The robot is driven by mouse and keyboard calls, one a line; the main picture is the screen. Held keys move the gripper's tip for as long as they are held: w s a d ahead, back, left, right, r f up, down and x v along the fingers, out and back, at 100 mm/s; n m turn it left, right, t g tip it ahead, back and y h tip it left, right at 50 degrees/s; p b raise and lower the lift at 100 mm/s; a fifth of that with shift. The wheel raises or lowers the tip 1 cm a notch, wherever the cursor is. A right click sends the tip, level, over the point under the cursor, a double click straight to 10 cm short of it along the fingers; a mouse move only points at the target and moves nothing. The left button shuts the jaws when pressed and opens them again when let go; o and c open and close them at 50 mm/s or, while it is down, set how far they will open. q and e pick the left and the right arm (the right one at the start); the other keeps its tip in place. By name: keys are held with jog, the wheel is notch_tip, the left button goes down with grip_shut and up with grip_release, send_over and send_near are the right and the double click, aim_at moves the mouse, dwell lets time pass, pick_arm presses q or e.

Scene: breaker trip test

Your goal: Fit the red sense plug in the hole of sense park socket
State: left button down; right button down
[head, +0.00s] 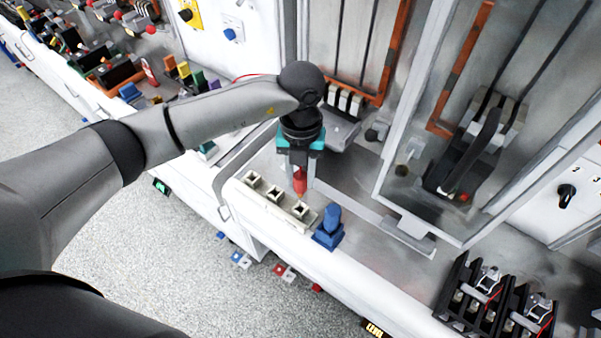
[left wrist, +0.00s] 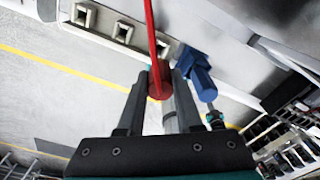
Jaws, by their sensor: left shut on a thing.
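My left gripper (head: 299,186) is shut on the red sense plug (head: 300,176) and holds it pointing down. A row of white square sockets (head: 275,193) with dark holes lies on the bench edge below. The plug's lower end is over or just behind the right-hand socket (head: 301,209); I cannot tell whether it touches. Which one is the sense park socket is not marked. In the left wrist view the plug (left wrist: 160,82) sits between the fingers with a red cable (left wrist: 151,35) running up from it. My right gripper is not in view.
A blue upright plug or handle (head: 329,226) stands right of the sockets, close to my left gripper. A clear panel with a grey frame (head: 408,220) rises further right. Black holders (head: 495,303) stand at lower right. Coloured parts crowd the bench at upper left.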

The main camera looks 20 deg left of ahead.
aim_at(300, 194)
pick_arm(q)
jog(key=shift+f+b, duration=1.5)
jog(key=shift+f, duration=0.6)
jog(key=shift+f+b, duration=0.9)
jog(key=shift+f, duration=0.2)
jog(key=shift+r, duration=0.15)
jog(key=shift+r+p, duration=0.7)
dwell(0.9)
jog(key=shift+f+b, duration=0.8)
jog(key=shift+f, duration=0.05)
